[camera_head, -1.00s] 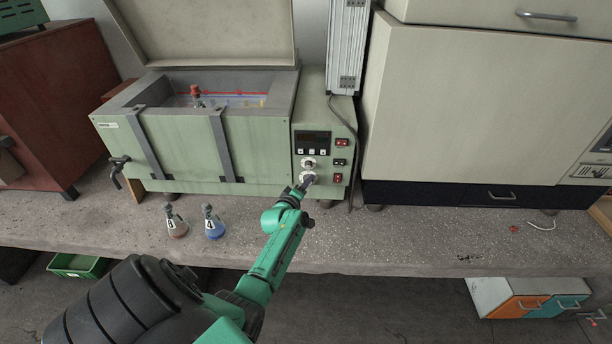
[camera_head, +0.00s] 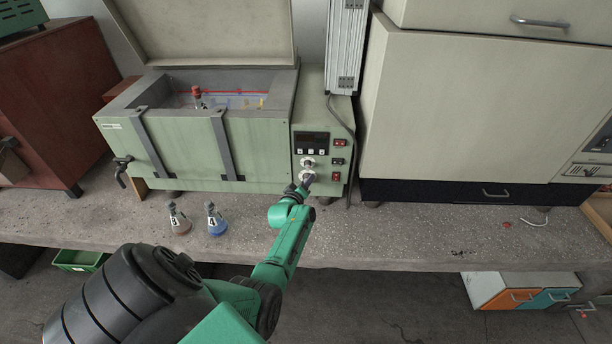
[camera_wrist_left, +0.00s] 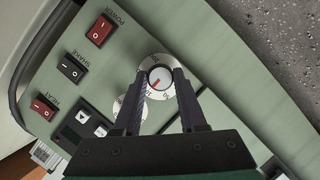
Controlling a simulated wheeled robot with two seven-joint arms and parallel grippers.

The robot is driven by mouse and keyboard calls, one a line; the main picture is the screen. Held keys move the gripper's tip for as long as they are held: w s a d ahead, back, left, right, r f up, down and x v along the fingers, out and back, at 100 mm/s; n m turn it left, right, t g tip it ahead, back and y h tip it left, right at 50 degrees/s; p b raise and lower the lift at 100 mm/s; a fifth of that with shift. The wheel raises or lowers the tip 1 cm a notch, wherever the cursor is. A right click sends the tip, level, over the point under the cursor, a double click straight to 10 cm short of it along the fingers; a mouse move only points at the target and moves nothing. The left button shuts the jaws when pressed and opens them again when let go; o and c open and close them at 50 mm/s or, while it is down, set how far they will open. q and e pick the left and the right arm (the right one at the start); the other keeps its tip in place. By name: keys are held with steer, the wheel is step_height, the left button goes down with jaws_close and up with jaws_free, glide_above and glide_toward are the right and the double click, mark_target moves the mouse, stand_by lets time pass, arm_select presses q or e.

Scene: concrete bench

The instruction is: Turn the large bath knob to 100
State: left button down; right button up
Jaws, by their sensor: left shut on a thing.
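The large bath knob (camera_head: 308,178) is the lower of two knobs on the green water bath's control panel. In the left wrist view, the knob (camera_wrist_left: 160,77) is a pale round cap with a red pointer line, on a light dial ring with printed numbers too small to read surely. My left gripper (camera_head: 305,184) is shut on it; in the left wrist view its two dark fingers (camera_wrist_left: 159,82) lie on either side of the cap. The second knob (camera_wrist_left: 121,106) is partly hidden behind a finger. My right gripper is not in view.
Rocker switches labelled POWER (camera_wrist_left: 100,29), SHAKE (camera_wrist_left: 71,68) and HEAT (camera_wrist_left: 43,107) sit beside the knobs. Two flasks, marked 3 (camera_head: 179,221) and 4 (camera_head: 215,222), stand on the bench (camera_head: 370,240) left of my arm. A pale cabinet (camera_head: 470,110) stands to the right.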

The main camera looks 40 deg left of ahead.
arm_select(q)
steer(key=shift+c, duration=2.3)
jaws_free()
steer(key=v, duration=1.4)
steer(key=shift+s+d+p, duration=0.15)
steer(key=shift+s+p, duration=0.1)
steer(key=shift+p, duration=0.05)
